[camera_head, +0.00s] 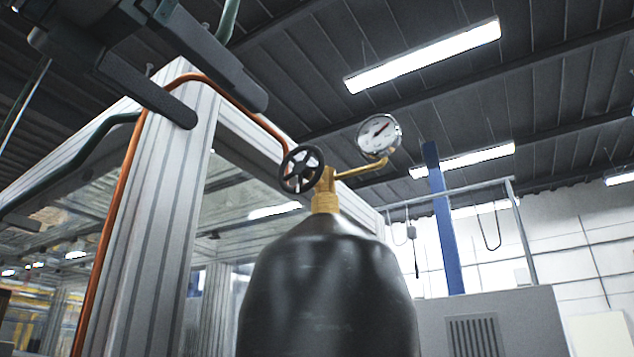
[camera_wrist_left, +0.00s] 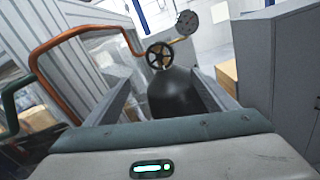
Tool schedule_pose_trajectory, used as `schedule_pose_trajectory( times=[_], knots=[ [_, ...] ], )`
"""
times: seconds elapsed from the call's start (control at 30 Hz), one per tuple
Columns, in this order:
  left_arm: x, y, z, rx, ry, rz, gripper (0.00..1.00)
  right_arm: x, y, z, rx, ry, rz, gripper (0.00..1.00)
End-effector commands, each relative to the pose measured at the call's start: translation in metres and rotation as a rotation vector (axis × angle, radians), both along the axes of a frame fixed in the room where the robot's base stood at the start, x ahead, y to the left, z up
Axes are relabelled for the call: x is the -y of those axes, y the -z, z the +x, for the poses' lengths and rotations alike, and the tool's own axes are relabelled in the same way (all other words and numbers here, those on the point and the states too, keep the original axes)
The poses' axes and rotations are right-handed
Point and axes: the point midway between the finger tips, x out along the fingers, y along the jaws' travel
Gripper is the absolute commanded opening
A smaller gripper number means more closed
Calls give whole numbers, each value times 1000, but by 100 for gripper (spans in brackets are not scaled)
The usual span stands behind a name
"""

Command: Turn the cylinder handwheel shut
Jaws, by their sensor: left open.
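The black spoked handwheel (camera_head: 301,169) sits on the left side of the brass valve (camera_head: 326,192) on top of a dark gas cylinder (camera_head: 326,290). A round pressure gauge (camera_head: 379,134) is on a brass arm to its right. My left gripper (camera_head: 226,110) comes in from the upper left of the head view, open and empty, apart from the wheel. In the left wrist view the handwheel (camera_wrist_left: 159,55) and cylinder (camera_wrist_left: 176,93) show beyond and between the two spread fingers (camera_wrist_left: 160,88). My right gripper is in neither view.
An orange pipe (camera_head: 124,190) runs along a ribbed aluminium frame post (camera_head: 150,235) and bends toward the handwheel. A grey cabinet (camera_head: 530,315) and a blue post (camera_head: 444,220) stand to the right. A cardboard box (camera_wrist_left: 228,78) shows in the wrist view.

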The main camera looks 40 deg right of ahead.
Motion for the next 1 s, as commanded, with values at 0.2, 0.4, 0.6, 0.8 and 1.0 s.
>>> schedule_pose_trajectory(
  times=[0.2, 0.4, 0.6, 0.8, 1.0],
  knots=[
    [-1, -1, -1, 3, -3, 0, 78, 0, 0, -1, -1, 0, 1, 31],
    [0, -1, -1, 3, -3, 0, 78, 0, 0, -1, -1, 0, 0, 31],
    [3, -2, 1, 3, -2, 1, 78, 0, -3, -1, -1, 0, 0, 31],
    [19, -3, 7, 1, -1, 1, 78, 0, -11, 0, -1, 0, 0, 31],
    [47, -4, 19, 2, -1, 1, 78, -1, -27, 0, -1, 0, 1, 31]
  ],
)
